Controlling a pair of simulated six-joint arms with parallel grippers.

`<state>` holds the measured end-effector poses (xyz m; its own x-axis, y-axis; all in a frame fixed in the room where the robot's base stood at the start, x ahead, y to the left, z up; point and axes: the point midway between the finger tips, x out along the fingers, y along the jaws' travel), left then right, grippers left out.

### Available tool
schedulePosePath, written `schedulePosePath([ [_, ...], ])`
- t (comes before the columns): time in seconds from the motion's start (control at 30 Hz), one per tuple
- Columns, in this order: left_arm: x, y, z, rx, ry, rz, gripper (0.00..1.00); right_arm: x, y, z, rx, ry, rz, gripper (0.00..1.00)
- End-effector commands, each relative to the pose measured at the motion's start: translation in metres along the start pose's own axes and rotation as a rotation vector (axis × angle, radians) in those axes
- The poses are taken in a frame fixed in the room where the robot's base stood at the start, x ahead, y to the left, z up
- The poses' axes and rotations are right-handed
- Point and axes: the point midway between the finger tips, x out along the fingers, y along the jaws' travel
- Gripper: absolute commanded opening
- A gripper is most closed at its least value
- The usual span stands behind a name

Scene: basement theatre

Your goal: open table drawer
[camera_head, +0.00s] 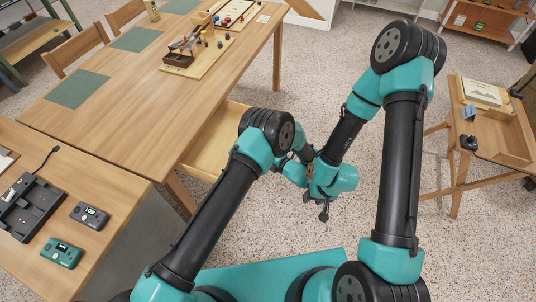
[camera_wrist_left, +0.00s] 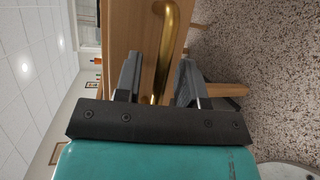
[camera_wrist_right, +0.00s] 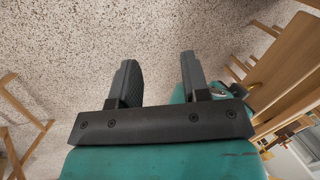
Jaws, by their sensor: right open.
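The wooden table (camera_head: 130,77) stands at the upper left in the head view. Its drawer (camera_head: 207,150) sticks out from the near right side, with part of its pale inside showing. My left arm hides part of the drawer front. In the left wrist view, a brass handle (camera_wrist_left: 163,50) is on the wooden drawer front (camera_wrist_left: 130,25). My left gripper (camera_wrist_left: 158,78) has its fingers apart, one on each side of the handle. It is hidden in the head view. My right gripper (camera_head: 323,212) is open and empty above the floor, clear of the drawer.
A near table (camera_head: 120,165) at the left holds a black tray-like device (camera_head: 30,207) and two small meters. Game pieces and mats lie on the drawer table. A small wooden stand (camera_head: 490,125) is at the right. The speckled floor between is free.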

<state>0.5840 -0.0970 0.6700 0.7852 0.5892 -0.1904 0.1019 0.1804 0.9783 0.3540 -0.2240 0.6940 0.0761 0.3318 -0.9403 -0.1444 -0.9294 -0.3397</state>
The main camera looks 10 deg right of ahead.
Motion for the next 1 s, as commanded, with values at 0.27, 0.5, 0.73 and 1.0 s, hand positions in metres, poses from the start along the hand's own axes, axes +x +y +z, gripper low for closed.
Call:
schedulePosePath([
  [0.27,-0.003,0.000,0.000,0.000,-0.001,0.000,0.37,0.000,0.000,0.000,0.000,0.000,0.000,0.43],
  [0.5,-0.025,0.000,0.000,0.000,-0.002,0.000,0.37,0.000,0.000,0.001,0.000,-0.002,0.000,0.43],
  [0.73,-0.059,0.000,-0.001,0.002,0.001,0.001,0.37,-0.001,0.002,0.004,0.007,-0.007,0.001,0.43],
  [1.0,-0.079,0.002,-0.003,0.000,0.007,0.003,0.37,-0.002,0.001,0.008,0.003,-0.014,0.001,0.43],
])
